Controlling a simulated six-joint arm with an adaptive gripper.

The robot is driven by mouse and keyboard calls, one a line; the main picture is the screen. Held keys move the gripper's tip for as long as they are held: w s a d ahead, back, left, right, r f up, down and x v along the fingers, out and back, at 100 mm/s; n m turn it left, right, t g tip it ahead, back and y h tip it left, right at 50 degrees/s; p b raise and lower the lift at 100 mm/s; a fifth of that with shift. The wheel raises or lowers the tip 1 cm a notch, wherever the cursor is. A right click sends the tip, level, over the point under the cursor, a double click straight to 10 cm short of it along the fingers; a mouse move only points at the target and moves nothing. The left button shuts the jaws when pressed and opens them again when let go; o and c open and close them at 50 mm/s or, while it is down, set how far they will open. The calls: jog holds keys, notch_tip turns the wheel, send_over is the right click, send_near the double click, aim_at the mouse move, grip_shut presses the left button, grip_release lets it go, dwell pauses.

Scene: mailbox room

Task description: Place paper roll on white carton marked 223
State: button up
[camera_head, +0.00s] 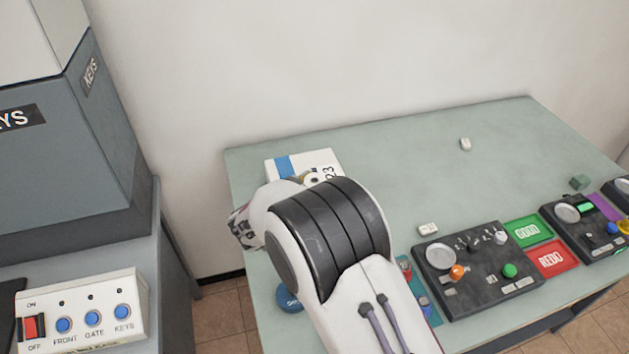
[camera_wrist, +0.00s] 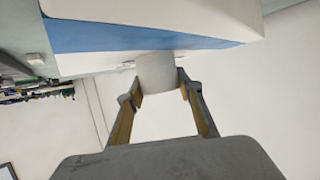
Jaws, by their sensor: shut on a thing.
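The white carton (camera_head: 272,167) with a blue stripe stands at the left back of the green table; "23" shows on its top, the rest of the marking hidden by my arm. In the wrist view the carton (camera_wrist: 150,12) fills the upper part, close by. My gripper (camera_wrist: 158,84) is shut on the white paper roll (camera_wrist: 156,70), held between its two fingertips. The roll overlaps the carton's edge in the wrist view; I cannot tell whether they touch. In the head view my arm hides most of the gripper, which is at the carton's near side.
A black control panel (camera_head: 470,272) and green GOOD and red REDO pads (camera_head: 552,258) lie on the table's right front. A small white block (camera_head: 428,229) is behind the panel, another (camera_head: 465,144) farther back. A grey KEYS cabinet (camera_head: 60,160) stands left.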

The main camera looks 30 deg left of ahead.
jog(key=o, duration=1.1)
jog(key=shift+r, duration=0.15)
jog(key=v, duration=1.2)
